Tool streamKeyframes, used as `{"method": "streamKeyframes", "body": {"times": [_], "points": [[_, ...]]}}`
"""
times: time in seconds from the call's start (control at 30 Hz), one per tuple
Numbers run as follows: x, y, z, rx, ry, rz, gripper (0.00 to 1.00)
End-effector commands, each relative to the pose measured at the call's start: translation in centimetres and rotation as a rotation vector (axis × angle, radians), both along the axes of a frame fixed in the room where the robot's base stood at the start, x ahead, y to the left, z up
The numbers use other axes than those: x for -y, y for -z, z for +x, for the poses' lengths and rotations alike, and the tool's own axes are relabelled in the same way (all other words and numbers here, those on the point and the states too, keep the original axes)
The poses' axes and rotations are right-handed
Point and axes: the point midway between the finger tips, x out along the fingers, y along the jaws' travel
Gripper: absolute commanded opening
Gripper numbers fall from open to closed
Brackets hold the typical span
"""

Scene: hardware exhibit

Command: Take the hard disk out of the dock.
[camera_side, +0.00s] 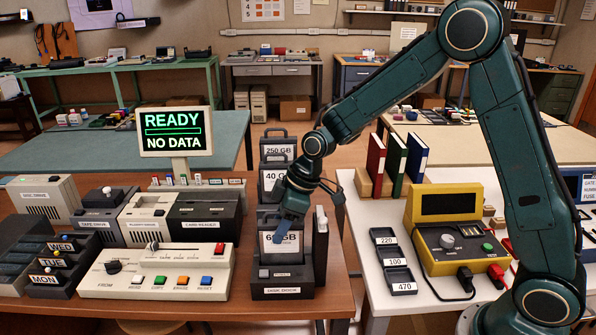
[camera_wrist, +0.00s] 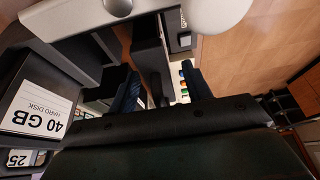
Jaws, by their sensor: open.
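The disk dock (camera_side: 285,292) is a dark box at the front edge of the brown table. A dark hard disk (camera_side: 268,246) with a pale label stands upright in it; its label reads 6 and GB, partly hidden behind my gripper. My gripper (camera_side: 284,234) is over the upper part of this disk in the side view. In the wrist view my gripper (camera_wrist: 161,88) is open, its two dark fingers apart with a narrow dark upright piece between them, apparently the disk's handle. I cannot tell whether the fingers touch it.
Behind the dock stand a 40 GB disk (camera_side: 273,180), also in the wrist view (camera_wrist: 38,112), and a 250 GB disk (camera_side: 277,149). A cream control panel (camera_side: 155,276) is at left. A yellow tester (camera_side: 445,240) and small trays (camera_side: 392,262) are on the white table.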

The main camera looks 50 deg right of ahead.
Motion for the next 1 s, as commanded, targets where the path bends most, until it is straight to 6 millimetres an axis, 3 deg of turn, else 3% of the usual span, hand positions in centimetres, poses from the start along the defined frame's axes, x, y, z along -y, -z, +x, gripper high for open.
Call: {"method": "streamKeyframes", "body": {"times": [0.2,0.67,0.7,0.93,1.0], "points": [[-0.35,1.19,0.35,0.0,0.0,0.0,0.49],[-0.34,1.19,0.36,0.0,0.0,0.0,0.49],[-0.34,1.19,0.36,0.0,0.0,0.0,0.47],[-0.34,1.19,0.36,0.0,0.0,0.0,0.02],[-0.34,1.18,0.35,0.0,0.0,0.0,0.0]]}}
